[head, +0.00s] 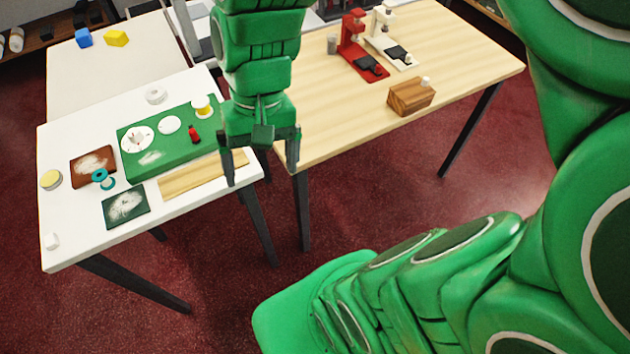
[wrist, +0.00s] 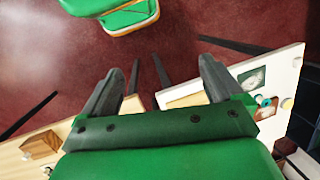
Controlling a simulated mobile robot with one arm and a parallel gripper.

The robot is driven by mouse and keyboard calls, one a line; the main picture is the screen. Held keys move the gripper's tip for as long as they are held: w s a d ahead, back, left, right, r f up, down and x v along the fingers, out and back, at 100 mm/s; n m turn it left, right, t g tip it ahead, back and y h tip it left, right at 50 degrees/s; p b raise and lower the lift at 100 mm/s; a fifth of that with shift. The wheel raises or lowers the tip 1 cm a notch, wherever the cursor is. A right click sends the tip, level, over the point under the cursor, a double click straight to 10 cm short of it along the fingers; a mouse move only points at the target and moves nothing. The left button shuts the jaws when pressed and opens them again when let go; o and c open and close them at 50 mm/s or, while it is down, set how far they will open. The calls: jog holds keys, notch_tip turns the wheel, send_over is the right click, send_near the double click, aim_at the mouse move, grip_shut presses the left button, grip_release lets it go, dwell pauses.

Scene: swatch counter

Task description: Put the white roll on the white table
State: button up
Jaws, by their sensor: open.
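My gripper (head: 261,177) hangs open and empty in front of the gap between the two tables, fingers pointing down. In the wrist view my gripper (wrist: 161,70) shows nothing between its fingers, with the white table's edge to the right. The ring-shaped roll is not recognisable there.
The wooden table (head: 330,125) carries the wooden block (head: 408,98), a red stand (head: 355,45) and a white stand (head: 385,35). The green board (head: 170,165), a brown swatch (head: 92,167) and a dark green swatch (head: 125,207) crowd the white table. Its front left is mostly bare.

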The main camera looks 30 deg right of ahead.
jog(key=s+d+n+h, duration=0.1)
jog(key=s+d+h, duration=0.1)
jog(key=s+d, duration=0.3)
jog(key=shift+s+d+f, duration=0.35)
jog(key=shift+s+f, duration=0.05)
jog(key=shift+s, duration=0.7)
